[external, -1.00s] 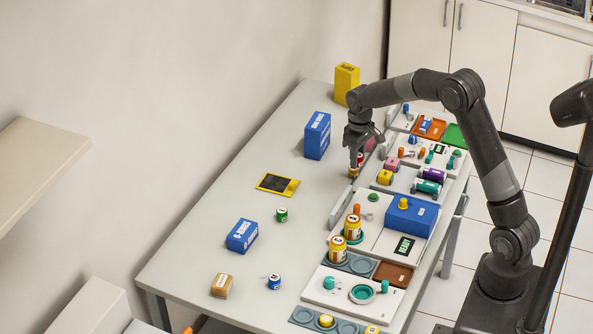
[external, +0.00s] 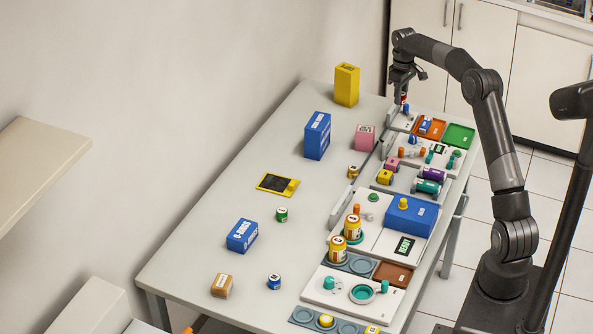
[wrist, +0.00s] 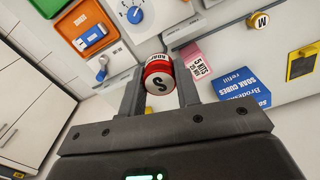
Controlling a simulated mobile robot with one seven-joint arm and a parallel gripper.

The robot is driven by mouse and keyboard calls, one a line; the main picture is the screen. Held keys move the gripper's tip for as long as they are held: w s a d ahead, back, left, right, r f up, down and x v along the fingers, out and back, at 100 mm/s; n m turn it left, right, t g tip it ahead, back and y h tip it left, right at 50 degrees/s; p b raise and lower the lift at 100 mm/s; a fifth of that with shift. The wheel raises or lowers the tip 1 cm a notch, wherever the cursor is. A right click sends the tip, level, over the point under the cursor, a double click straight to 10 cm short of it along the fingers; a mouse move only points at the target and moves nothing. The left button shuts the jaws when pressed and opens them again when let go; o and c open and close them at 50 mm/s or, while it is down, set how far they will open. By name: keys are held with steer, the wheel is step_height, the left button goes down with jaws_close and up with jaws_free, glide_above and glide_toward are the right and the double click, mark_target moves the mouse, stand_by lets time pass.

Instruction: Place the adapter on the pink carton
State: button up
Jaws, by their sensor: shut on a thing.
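The adapter is a small red-and-white can with an S on its end and partly readable lettering on its side. In the wrist view the adapter (wrist: 158,76) sits between the two fingers of my gripper (wrist: 160,88), which is shut on it. In the external view my gripper (external: 403,94) holds it above the far right end of the table, with only a little red showing. The pink carton (external: 365,138) stands on the table, left of and nearer than my gripper, with nothing on top. It also shows in the wrist view (wrist: 196,60), beyond the adapter.
A blue box (external: 317,137) and a tall yellow box (external: 347,85) stand near the pink carton. Orange (external: 431,128) and green (external: 459,135) trays and panels with knobs line the right side. The table's left middle is mostly clear.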

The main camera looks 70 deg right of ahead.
glide_above(365, 129)
step_height(365, 129, down, 7)
steer(key=shift+d+r, duration=0.1)
steer(key=shift+f, duration=2)
steer(key=shift+f, duration=0.1)
steer(key=o, duration=1)
steer(key=shift+c, duration=0.2)
